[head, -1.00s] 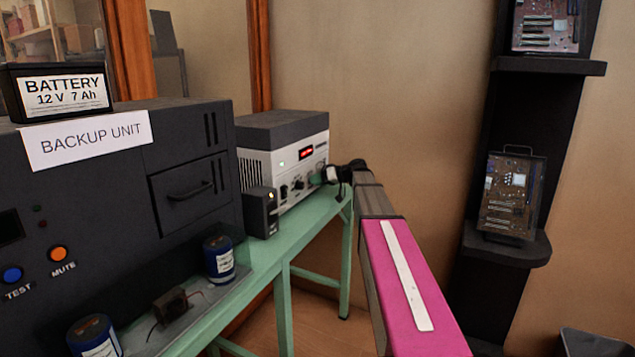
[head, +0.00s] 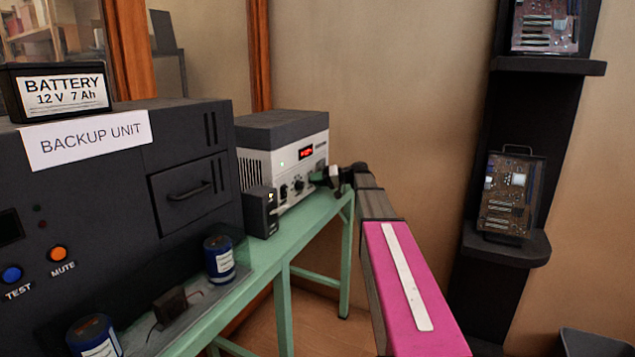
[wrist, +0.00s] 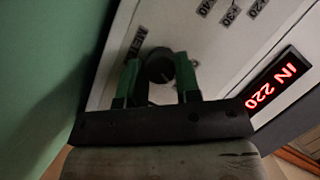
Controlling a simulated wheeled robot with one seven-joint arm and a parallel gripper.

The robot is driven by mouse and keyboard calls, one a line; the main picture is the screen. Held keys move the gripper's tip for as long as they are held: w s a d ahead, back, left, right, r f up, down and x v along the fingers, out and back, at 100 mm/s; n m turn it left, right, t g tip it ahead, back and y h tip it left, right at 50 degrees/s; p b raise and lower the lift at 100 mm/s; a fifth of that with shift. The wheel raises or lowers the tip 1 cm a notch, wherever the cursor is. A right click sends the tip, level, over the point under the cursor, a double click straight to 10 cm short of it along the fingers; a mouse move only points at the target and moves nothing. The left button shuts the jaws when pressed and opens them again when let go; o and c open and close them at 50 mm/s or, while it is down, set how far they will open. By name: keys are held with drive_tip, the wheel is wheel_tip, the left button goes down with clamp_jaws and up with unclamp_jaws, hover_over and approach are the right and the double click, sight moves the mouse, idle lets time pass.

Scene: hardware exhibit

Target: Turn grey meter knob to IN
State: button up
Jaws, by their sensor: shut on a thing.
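The white device with a dark grey top (head: 284,135) stands at the far end of the green bench. In the wrist view its panel shows a round dark grey knob (wrist: 160,64) beside a partly hidden label (wrist: 136,44) that seems to begin with "MET". A red display (wrist: 271,88) on the panel reads "IN 220". My gripper (wrist: 158,71) has its green fingers on both sides of the knob, shut on it. In the head view my gripper (head: 328,176) is at the device's front, small and partly hidden; the knob's pointer is too dark to read.
A small dark box (head: 260,212) stands in front of the device. The backup unit (head: 190,140) fills the left, with blue capacitors (head: 219,260) before it. Other panel labels include "+30" (wrist: 232,14). Black shelves (head: 505,250) stand right, with open floor between.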

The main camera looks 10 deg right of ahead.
drive_tip(key=o, duration=0.9)
drive_tip(key=shift+d, duration=0.1)
drive_tip(key=v, duration=1)
drive_tip(key=shift+s+d, duration=0.2)
drive_tip(key=shift+d, duration=0.1)
